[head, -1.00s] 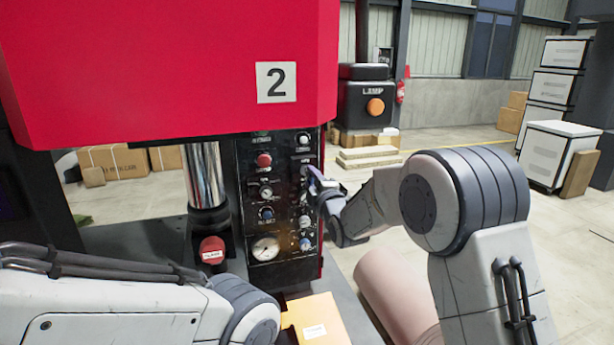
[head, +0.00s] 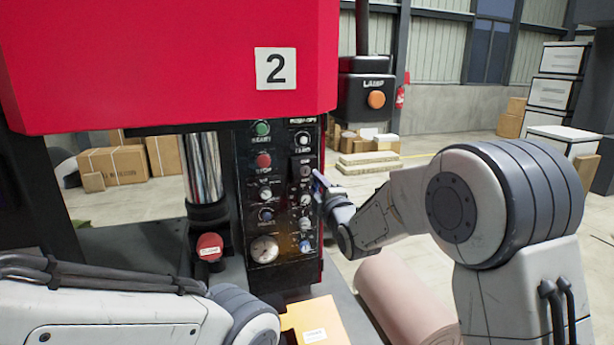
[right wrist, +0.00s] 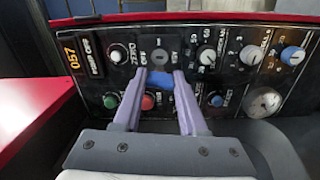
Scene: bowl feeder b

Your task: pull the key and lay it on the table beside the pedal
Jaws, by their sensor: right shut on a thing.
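My right gripper (head: 320,184) is just in front of the black control panel (head: 272,200), at its right side. In the right wrist view, its two pale fingers (right wrist: 161,82) are shut on the blue key (right wrist: 160,79). Above the key, the round face of the key switch (right wrist: 160,57) with its slot shows uncovered on the panel. The key looks clear of the switch; its shaft cannot be made out. My left arm enters at lower left in the head view, but its gripper is out of view. I see no pedal.
Knobs and buttons surround the switch, with a pressure gauge (head: 264,249) below. A red cap (head: 210,247) stands left of the panel. An orange box (head: 316,322) lies in front, and a pink roll (head: 405,300) to the right. The red press head (head: 170,70) overhangs above.

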